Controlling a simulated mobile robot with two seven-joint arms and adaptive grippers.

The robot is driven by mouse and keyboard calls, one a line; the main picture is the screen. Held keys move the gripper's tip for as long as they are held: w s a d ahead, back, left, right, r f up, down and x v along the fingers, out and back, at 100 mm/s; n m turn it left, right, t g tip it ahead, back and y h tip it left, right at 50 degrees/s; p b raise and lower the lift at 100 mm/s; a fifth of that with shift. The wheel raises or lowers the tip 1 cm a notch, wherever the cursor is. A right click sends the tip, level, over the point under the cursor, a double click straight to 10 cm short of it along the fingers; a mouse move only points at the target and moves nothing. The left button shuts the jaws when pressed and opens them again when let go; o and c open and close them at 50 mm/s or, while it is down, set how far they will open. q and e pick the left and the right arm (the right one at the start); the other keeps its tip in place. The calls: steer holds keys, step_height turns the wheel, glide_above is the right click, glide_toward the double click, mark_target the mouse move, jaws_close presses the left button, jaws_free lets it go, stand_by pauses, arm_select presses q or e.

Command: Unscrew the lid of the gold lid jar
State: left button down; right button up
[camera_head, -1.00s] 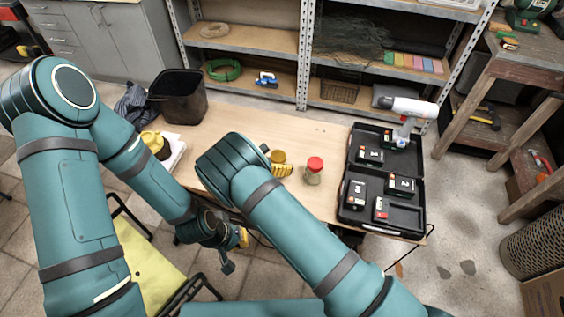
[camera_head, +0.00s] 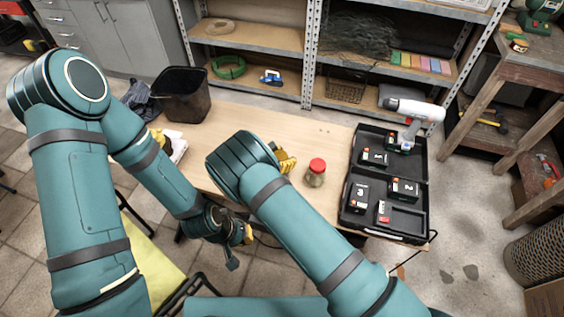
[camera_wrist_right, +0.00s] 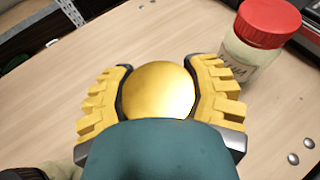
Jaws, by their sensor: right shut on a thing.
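The gold lid (camera_wrist_right: 158,90) is a round, shiny disc in the right wrist view. My right gripper (camera_wrist_right: 160,95) has its yellow ribbed fingers closed on the lid from both sides. The jar body under the lid is hidden. In the head view my right gripper (camera_head: 284,161) shows only partly behind my forearm, over the wooden table, and the lid is hidden there. My left gripper (camera_head: 241,240) hangs low in front of the table's near edge, away from the jar. Its finger opening is too small to tell.
A red-lidded jar (camera_head: 315,173) stands close to the right of my right gripper; it also shows in the right wrist view (camera_wrist_right: 262,38). A black tool case (camera_head: 410,215) with a drill (camera_head: 413,112) lies at the table's right. A black bin (camera_head: 183,97) stands at the back left.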

step_height(320, 180, up, 10)
steer(key=shift+p, duration=0.65)
steer(key=o, duration=0.6)
steer(key=c, duration=0.6)
steer(key=shift+d, duration=0.1)
steer(key=shift+m+g+h, duration=0.3)
steer(key=shift+m+h, duration=0.1)
steer(key=s+d+r, duration=0.2)
steer(key=s+d, duration=0.2)
steer(key=d, duration=0.1)
steer(key=s+d+r, duration=0.2)
steer(key=s+d, duration=0.3)
steer(key=s+d+r, duration=0.3)
steer(key=s+d, duration=0.2)
steer(key=d, duration=0.1)
steer(key=shift+s, duration=0.1)
